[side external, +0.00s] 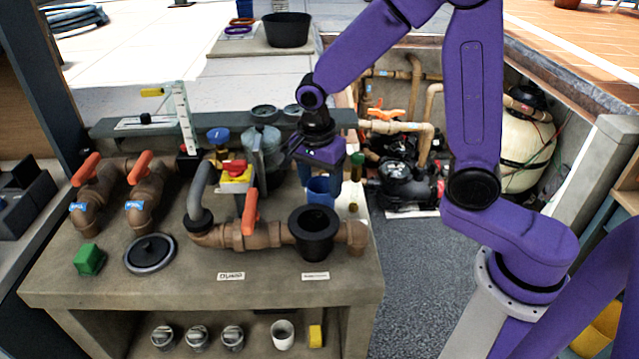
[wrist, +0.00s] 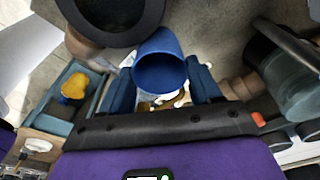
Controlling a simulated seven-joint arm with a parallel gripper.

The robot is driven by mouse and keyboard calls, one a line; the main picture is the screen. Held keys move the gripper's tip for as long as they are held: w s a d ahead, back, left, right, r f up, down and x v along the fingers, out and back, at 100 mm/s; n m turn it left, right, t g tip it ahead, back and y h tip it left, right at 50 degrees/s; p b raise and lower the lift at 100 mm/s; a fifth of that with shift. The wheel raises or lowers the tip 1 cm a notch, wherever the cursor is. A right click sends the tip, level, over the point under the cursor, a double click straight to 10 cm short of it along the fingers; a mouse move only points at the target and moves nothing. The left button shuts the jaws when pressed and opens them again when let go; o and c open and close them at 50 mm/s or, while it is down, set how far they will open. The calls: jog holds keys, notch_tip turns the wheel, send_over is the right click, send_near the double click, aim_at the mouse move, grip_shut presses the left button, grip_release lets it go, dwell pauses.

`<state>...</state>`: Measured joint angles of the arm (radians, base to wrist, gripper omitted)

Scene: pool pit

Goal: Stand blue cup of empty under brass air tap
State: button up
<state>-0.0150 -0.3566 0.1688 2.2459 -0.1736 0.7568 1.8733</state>
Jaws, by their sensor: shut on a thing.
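The blue cup (side external: 320,191) is between the fingers of my gripper (side external: 331,177), which is shut on it, over the right part of the bench top. In the side view it looks roughly upright, and I cannot tell whether its base touches the bench. In the wrist view the cup (wrist: 160,68) shows its open mouth and a plain blue inside with no contents visible. My gripper's fingers (wrist: 163,88) lie on either side of it. A small brass-coloured fitting (side external: 352,207) shows right of the cup; I cannot tell whether it is the air tap.
A black round pot (side external: 314,233) stands on the brown pipe just in front of the cup. A clear-lidded strainer (side external: 262,138) and an orange-handled valve (side external: 250,212) are to the left. The bench's right edge is close, with a black pump (side external: 408,180) on the floor beyond.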

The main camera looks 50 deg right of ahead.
aim_at(320, 180)
notch_tip(320, 180, down, 3)
jog(key=shift+r, duration=0.15)
jog(key=w+d, duration=0.2)
jog(key=shift+w+d, duration=0.3)
jog(key=shift+w+d+f, duration=0.15)
jog(key=shift+d+f, duration=0.05)
jog(key=shift+f, duration=0.4)
jog(key=shift+a+f, duration=0.1)
jog(key=shift+f, duration=0.05)
jog(key=o, duration=1.4)
